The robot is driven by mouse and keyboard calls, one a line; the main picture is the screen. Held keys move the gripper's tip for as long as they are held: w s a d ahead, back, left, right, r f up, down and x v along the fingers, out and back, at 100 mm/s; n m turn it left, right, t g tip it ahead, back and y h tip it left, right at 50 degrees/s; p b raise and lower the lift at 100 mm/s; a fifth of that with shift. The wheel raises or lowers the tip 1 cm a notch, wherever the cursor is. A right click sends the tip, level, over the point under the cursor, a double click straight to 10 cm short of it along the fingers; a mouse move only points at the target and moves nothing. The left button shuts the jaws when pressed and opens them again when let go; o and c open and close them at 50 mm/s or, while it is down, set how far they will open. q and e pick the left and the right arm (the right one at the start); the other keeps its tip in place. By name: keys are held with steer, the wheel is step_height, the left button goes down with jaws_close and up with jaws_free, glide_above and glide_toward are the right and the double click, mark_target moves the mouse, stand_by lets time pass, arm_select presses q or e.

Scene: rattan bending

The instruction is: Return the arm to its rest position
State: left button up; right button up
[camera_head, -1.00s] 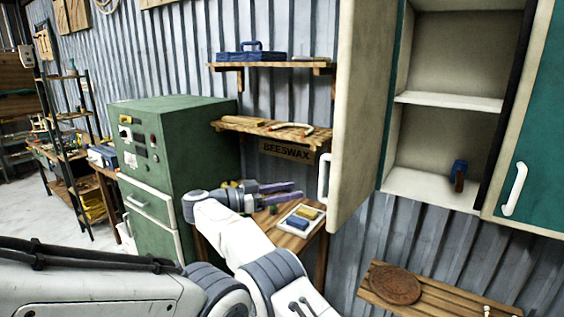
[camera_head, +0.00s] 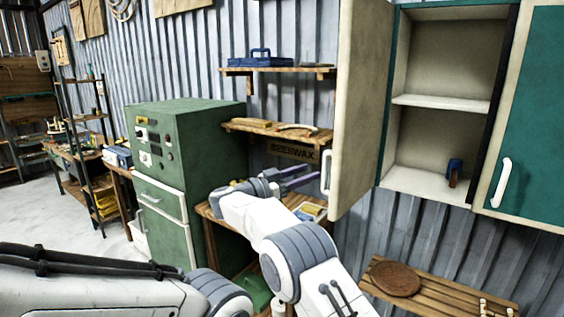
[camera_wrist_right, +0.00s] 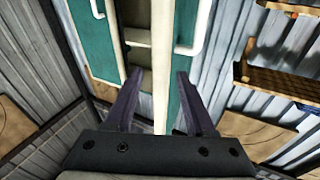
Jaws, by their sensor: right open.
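My right gripper (camera_head: 313,172) is open, with two purple-grey fingers apart and nothing between them. In the head view it is in front of the wall, above the small wooden table (camera_head: 213,211) and just left of the open cabinet door (camera_head: 352,110). In the right wrist view its two fingers (camera_wrist_right: 160,72) point toward the cabinet, with the pale door edge behind the gap. My white right arm reaches up from the bottom of the head view. My left gripper is not in view.
The cabinet (camera_head: 447,102) stands open, with a small blue object (camera_head: 454,167) on its lower shelf. A green machine (camera_head: 180,135) stands left of my gripper. A lower shelf (camera_head: 240,124) and a wooden bench (camera_head: 445,291) are nearby. A white tray (camera_head: 310,211) is partly hidden.

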steer(key=w+d+r+n+t+y, duration=0.3)
steer(key=w+n+t+y, duration=0.5)
steer(key=y, duration=0.3)
steer(key=s+d+f+n+g+y, duration=0.3)
steer(key=s+f+n+g+y, duration=0.25)
steer(key=s+f, duration=0.8)
steer(key=s+d+f+g, duration=0.2)
steer(key=s+f+g, duration=0.15)
steer(key=s, duration=0.55)
steer(key=s+d+f+g, duration=0.2)
steer(key=s+f+g, duration=0.15)
steer(key=s, duration=0.55)
steer(key=s+d+f+g, duration=0.3)
steer(key=s+f, duration=0.1)
steer(key=s, duration=0.5)
steer(key=s+a+n+g+y+b, duration=0.1)
steer(key=s+a+n+b, duration=0.3)
steer(key=s+a, duration=1)
steer(key=n+g, duration=0.1)
steer(key=n, duration=0.1)
steer(key=shift+s+a+r+n+b, duration=0.15)
steer(key=shift+s+r+n+b, duration=0.15)
steer(key=shift+s+n, duration=0.1)
